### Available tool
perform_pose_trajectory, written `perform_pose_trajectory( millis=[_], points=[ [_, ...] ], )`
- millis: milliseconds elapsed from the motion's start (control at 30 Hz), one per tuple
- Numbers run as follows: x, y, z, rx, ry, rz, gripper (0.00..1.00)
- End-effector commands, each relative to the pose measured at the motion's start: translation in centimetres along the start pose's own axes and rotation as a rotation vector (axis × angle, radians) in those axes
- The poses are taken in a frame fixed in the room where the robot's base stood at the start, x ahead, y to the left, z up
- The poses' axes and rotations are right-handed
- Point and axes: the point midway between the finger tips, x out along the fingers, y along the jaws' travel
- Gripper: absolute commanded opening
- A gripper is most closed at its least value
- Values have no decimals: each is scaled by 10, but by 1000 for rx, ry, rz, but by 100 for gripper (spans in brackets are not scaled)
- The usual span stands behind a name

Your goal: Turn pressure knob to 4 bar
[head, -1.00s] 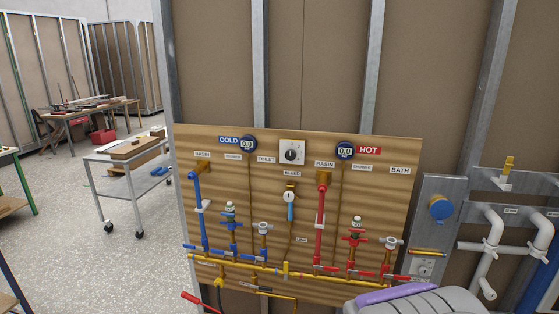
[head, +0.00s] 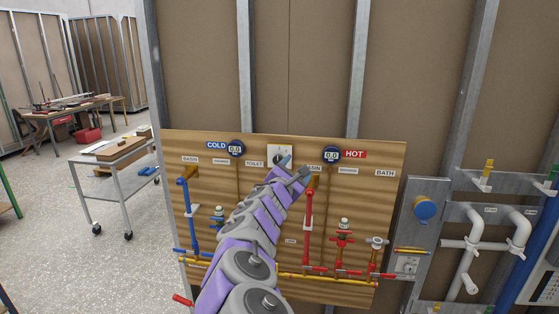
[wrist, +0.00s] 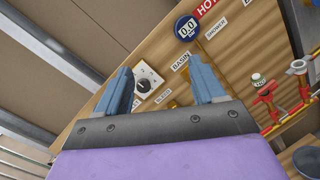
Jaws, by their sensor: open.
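The pressure knob (head: 278,158) is a dark dial on a white square plate, at the upper middle of the wooden board (head: 390,160). My gripper partly covers it in the head view. I cannot tell any contact.
The cold gauge (head: 236,149) and hot gauge (head: 331,153) flank the knob; both read 0.0. A red pipe (head: 309,215) and blue pipe (head: 189,210) run down the board. A wheeled cart (head: 110,160) stands left on open floor.

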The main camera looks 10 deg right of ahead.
Motion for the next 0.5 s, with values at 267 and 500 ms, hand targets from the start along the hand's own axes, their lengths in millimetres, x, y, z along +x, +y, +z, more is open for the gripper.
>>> perform_pose_trajectory(
  millis=[267,500],
  points=[
    [-13,45,-108,-297,145,206,69],
    [-3,50,-118,-307,154,214,69]
  ],
)
